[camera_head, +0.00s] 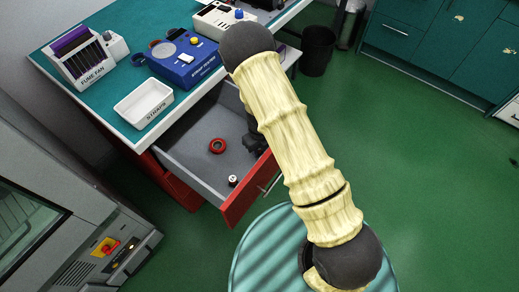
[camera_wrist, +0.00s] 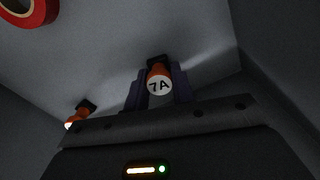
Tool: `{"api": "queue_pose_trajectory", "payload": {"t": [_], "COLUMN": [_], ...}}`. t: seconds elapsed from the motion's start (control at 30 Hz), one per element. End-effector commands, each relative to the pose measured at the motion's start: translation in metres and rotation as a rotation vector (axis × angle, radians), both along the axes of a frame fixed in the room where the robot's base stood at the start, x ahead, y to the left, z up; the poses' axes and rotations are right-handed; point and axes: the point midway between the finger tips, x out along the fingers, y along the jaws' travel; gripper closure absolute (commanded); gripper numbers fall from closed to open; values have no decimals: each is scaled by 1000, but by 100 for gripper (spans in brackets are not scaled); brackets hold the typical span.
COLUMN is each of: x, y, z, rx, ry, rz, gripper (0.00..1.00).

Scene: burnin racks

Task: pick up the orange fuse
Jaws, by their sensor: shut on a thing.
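In the wrist view, an orange fuse (camera_wrist: 159,84) with a white end marked "7A" and a black far end sits between the two dark purple fingers of my gripper (camera_wrist: 158,92). The gripper is shut on it. In the head view my gripper (camera_head: 255,144) is inside the open drawer near its right side, partly hidden by my arm, and the held fuse cannot be made out there. A second small orange piece (camera_wrist: 77,118) with a black end lies to the left in the wrist view, partly hidden by the gripper body.
The open grey drawer (camera_head: 197,157) has a red front (camera_head: 240,205).

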Motion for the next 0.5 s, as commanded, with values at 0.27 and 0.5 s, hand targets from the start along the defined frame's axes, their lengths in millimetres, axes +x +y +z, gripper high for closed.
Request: {"api": "queue_pose_trajectory", "payload": {"t": [0.27, 0.5], "x": [1, 1], "y": [1, 1], "z": [19, 66], "rx": [-1, 0], "ry": [-3, -4], "rz": [2, 2], "gripper": [97, 97]}}
